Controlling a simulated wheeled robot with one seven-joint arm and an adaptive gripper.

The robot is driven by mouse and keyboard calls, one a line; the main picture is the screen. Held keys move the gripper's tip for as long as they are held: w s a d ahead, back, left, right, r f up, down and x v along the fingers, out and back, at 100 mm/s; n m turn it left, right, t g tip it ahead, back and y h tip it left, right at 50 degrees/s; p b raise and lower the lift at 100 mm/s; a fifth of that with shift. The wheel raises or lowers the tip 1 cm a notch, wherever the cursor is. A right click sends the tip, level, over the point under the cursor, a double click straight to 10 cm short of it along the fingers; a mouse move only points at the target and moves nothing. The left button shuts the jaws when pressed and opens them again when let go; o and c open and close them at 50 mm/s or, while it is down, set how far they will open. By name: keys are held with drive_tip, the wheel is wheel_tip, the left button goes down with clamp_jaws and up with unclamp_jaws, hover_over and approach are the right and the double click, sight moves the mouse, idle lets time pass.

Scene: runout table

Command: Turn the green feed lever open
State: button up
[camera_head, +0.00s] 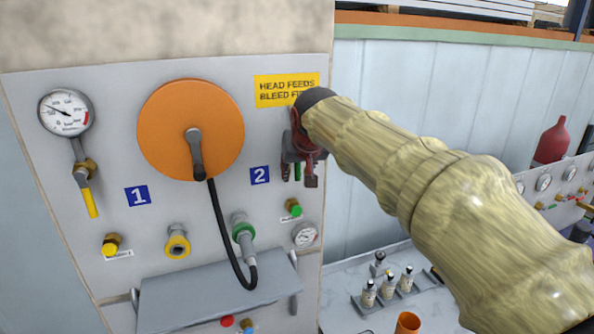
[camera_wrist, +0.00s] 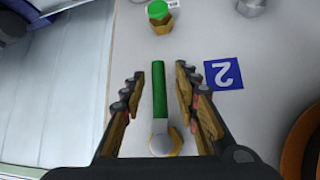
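The green feed lever (camera_wrist: 160,92) lies between the two fingers of my gripper (camera_wrist: 159,76) in the wrist view. The fingers are apart, with a gap of bare panel on each side of the lever. Its metal pivot end and brass valve (camera_wrist: 163,142) sit near the palm, and the green handle points towards the green-capped fitting (camera_wrist: 158,12). In the head view my gripper (camera_head: 304,168) is in front of the panel below the yellow sign, and only a bit of the green lever (camera_head: 298,172) shows. My gripper and arm hide the valve and the gauge position above it there.
The panel (camera_head: 120,75) also holds a gauge (camera_head: 66,112), a yellow lever (camera_head: 90,202), an orange disc (camera_head: 225,125) with a black hose (camera_head: 228,240), and label 2 (camera_head: 260,175). A grey shelf (camera_head: 200,292) juts out below. Bottles (camera_head: 387,288) stand on a lower table at right.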

drive_tip(key=shift+r, duration=0.1)
drive_tip(key=v, duration=1.2)
drive_tip(key=shift+w, duration=0.1)
drive_tip(key=s+d+f+g+b, duration=0.1)
drive_tip(key=s+d+f+b, duration=0.3)
drive_tip(key=s+f+b, duration=0.6)
drive_tip(key=s+d+f+m+g+b, duration=0.1)
drive_tip(key=s+d+f+b, duration=0.4)
drive_tip(key=f, duration=2.4)
drive_tip(key=s+d+f+g+h+b, duration=0.1)
drive_tip(key=s+d+f+b, duration=0.4)
drive_tip(key=s+f+b, duration=1)
drive_tip(key=shift+s+f, duration=0.45)
drive_tip(key=shift+f, duration=1.85)
